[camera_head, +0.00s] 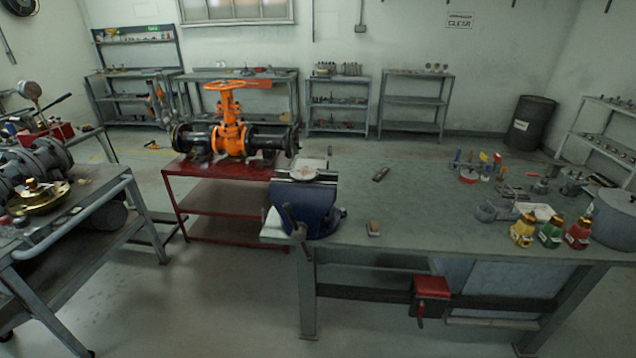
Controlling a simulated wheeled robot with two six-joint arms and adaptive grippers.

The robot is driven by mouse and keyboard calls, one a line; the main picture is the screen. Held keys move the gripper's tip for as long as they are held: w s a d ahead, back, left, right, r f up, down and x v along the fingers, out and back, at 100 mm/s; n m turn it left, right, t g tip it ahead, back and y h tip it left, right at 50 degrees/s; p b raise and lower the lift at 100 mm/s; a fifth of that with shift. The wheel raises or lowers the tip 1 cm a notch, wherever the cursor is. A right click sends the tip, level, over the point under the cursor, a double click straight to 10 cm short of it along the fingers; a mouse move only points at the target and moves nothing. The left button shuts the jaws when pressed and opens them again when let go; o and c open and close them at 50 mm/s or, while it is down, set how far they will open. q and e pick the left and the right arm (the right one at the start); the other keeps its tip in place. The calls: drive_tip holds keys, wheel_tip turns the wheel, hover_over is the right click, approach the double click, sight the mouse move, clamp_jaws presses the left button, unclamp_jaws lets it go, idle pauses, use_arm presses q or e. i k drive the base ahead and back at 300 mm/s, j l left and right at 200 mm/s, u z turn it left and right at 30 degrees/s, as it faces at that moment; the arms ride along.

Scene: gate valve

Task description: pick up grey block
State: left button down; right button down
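A small block (373,228) lies near the front edge of the grey workbench (430,205), right of the blue vise. It looks brownish on top and greyish in front. A small dark grey flat object (381,174) lies farther back on the same bench. I cannot tell for sure which of these is the grey block. Neither of my grippers is in view, and nothing touches either object.
A blue vise (318,205) stands on the bench's left corner. Yellow, green and red fittings (550,233) stand at the front right, with tools and a pot (615,215) near them. An orange gate valve (230,135) sits on a red cart (225,205). Floor is clear in front.

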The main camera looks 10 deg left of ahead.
sight(372, 229)
drive_tip(key=i+j+z, duration=0.25)
drive_tip(key=i+j, duration=0.5)
drive_tip(key=j, duration=0.1)
